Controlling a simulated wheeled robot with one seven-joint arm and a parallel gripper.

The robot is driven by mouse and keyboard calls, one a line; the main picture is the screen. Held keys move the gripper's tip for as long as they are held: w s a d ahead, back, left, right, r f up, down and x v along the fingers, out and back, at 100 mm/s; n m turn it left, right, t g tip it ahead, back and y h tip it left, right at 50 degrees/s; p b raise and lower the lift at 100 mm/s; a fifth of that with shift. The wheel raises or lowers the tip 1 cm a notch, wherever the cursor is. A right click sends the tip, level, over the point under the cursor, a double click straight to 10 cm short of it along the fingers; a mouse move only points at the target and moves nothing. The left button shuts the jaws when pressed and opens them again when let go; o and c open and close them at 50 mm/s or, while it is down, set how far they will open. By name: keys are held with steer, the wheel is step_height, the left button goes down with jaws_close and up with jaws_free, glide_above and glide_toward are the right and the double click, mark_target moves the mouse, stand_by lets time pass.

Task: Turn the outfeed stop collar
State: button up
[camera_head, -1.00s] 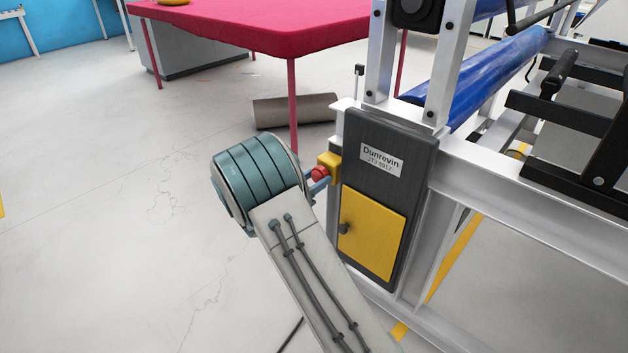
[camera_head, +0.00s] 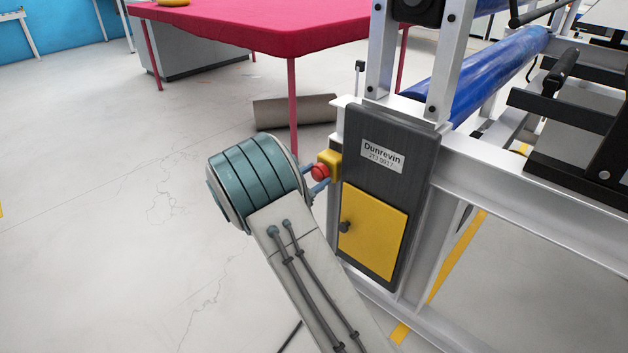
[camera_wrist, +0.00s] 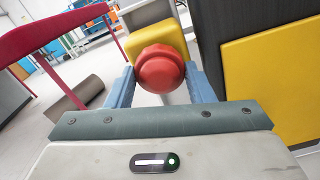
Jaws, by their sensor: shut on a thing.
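The outfeed stop is a round red knob (camera_head: 320,172) with a stepped rim on a yellow box (camera_head: 335,163), fixed to the left side of the dark machine panel. In the wrist view the red knob (camera_wrist: 161,69) sits between the two blue fingers of my gripper (camera_wrist: 160,82), with the yellow box (camera_wrist: 152,38) behind it. My gripper is shut on the red knob, one finger at each side. In the head view the fingers are small and partly hidden by my wrist. I cannot make out a separate collar or any marking of its turn.
The dark panel (camera_head: 392,185) with a yellow door (camera_head: 372,232) stands close to the right of my gripper. A red table (camera_head: 270,30) and a grey roll (camera_head: 295,110) on the floor are behind. The floor at left is clear.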

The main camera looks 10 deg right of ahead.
steer(key=shift+m, duration=0.6)
steer(key=shift+b, duration=0.3)
steer(key=o, duration=1)
steer(key=shift+d, duration=0.1)
steer(key=p+v, duration=0.4)
steer(key=v, duration=1)
